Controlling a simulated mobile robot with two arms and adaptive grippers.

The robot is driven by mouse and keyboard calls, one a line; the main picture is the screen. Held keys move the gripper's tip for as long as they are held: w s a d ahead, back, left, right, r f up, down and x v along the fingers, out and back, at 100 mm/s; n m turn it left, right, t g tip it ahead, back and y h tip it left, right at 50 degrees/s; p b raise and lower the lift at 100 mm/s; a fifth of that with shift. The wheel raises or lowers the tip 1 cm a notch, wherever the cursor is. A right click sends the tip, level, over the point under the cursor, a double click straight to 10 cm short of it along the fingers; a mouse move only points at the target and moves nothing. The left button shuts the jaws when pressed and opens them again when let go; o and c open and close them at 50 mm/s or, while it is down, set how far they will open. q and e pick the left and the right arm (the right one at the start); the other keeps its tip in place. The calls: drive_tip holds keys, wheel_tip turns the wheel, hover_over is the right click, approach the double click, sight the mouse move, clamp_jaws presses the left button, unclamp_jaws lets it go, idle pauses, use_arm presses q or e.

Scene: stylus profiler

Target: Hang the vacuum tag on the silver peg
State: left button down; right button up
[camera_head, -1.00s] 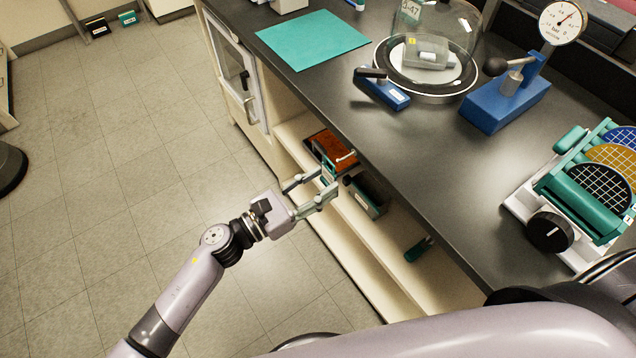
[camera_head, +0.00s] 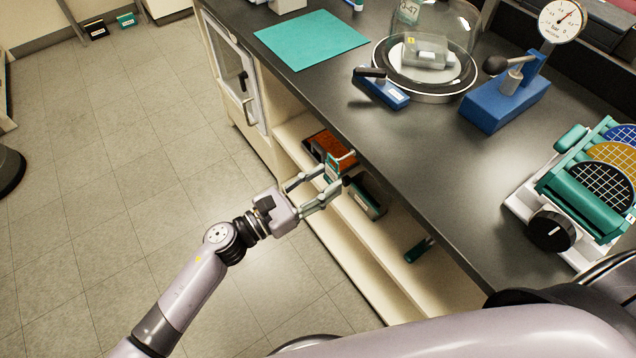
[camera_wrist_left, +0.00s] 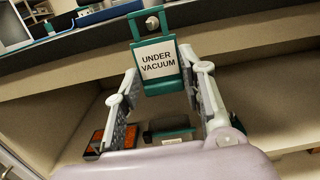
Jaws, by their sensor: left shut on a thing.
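The vacuum tag (camera_wrist_left: 158,62) is a green frame with a white label reading "UNDER VACUUM" and an open loop at its top. My left gripper (camera_head: 332,181) is shut on the tag's lower part, just off the bench's front edge. The tag also shows small in the head view (camera_head: 332,169). The silver peg (camera_head: 347,156) sticks out from the bench front beside the tag. In the left wrist view, the peg's round end (camera_wrist_left: 152,22) shows inside the tag's loop. I cannot tell whether the loop is around the peg or in front of it. My right gripper is not in view.
The black bench top (camera_head: 440,160) overhangs an open shelf with an orange-topped box (camera_head: 325,146) and green items (camera_head: 418,250). A blue-based clamp (camera_head: 505,103), a glass bell jar and a wafer rack stand on top.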

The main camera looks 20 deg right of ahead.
sight(331, 180)
use_arm(q)
drive_tip(key=shift+b+x, duration=0.4)
drive_tip(key=shift+x, duration=1.15)
drive_tip(key=shift+f, duration=0.1)
drive_tip(key=shift+f+b, duration=0.45)
drive_tip(key=shift+b, duration=0.15)
drive_tip(key=c, duration=0.9)
unclamp_jaws()
drive_tip(key=shift+c, duration=0.2)
drive_tip(key=shift+a, duration=0.1)
drive_tip(key=shift+c, duration=0.5)
